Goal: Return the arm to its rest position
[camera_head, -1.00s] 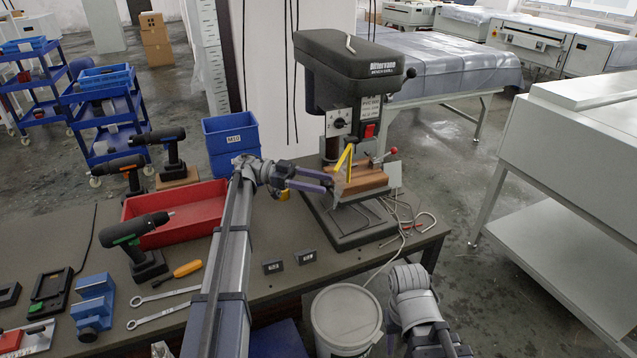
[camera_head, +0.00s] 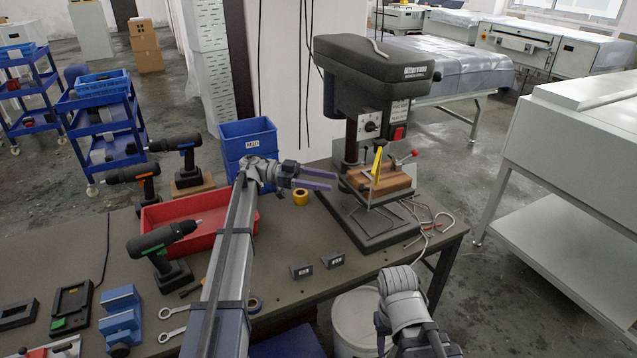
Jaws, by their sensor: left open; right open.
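My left arm reaches in from the bottom left over the workbench (camera_head: 290,300). Its gripper (camera_head: 330,180) is open and empty, its fingers pointing right, just left of the drill press (camera_head: 372,85). A brown wooden block (camera_head: 385,182) sits on the press table with a yellow piece (camera_head: 377,162) standing at it. The fingers look apart from the block. My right arm shows at the bottom right, in front of the bench edge; its fingertips are not in view.
A red tray (camera_head: 205,236), cordless drills (camera_head: 163,240) and blue bins (camera_head: 248,140) stand around my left arm. A yellow tape roll (camera_head: 300,196) and two small dark blocks (camera_head: 332,260) lie on the bench. A white bucket (camera_head: 355,310) stands below the front edge.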

